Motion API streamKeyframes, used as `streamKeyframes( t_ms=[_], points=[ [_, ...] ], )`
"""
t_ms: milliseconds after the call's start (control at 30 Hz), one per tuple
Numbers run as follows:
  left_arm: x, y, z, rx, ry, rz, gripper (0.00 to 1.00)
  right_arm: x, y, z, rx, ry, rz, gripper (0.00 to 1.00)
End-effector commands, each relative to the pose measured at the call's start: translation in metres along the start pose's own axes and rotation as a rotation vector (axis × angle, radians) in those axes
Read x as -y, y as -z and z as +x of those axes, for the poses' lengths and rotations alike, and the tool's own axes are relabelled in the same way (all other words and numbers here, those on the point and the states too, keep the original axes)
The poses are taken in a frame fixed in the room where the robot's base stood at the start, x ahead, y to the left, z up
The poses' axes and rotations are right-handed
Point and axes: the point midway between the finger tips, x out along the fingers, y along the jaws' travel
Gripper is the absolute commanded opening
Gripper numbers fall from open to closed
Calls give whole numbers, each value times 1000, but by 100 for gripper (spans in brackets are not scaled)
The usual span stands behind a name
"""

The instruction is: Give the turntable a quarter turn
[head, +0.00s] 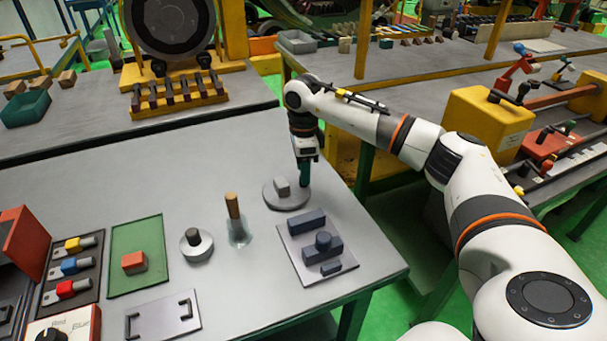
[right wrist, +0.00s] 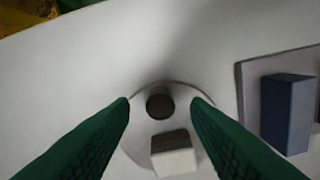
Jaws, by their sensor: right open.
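The turntable, a flat grey disc (head: 274,198), lies near the far right of the grey table. A light grey block (head: 282,186) stands on it. My right gripper (head: 304,182) points down at the disc's right side. In the right wrist view the turntable (right wrist: 140,148) carries a dark round peg (right wrist: 160,102) and the pale block (right wrist: 174,154). In the head view the peg is hidden by the gripper. My left gripper is not in view.
A grey plate (head: 292,250) with dark blue blocks lies close in front of the turntable. A brown-handled tool (head: 234,212) and a small disc with a dark knob (head: 196,244) stand to the left. The table behind the turntable is clear.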

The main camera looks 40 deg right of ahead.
Motion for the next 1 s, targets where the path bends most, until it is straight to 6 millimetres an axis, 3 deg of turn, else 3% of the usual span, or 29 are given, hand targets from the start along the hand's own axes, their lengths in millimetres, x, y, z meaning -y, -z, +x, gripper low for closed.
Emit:
streamKeyframes(
  t_ms=[200,433,600,1000],
  points=[
    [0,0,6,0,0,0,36,-1,1,-48,-4,-5,0,43],
    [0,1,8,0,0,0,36,-1,0,-86,-2,-2,1,43],
    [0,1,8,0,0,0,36,0,0,-97,-1,0,1,43],
    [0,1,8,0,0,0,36,0,0,-98,-1,0,1,43]
  ],
)
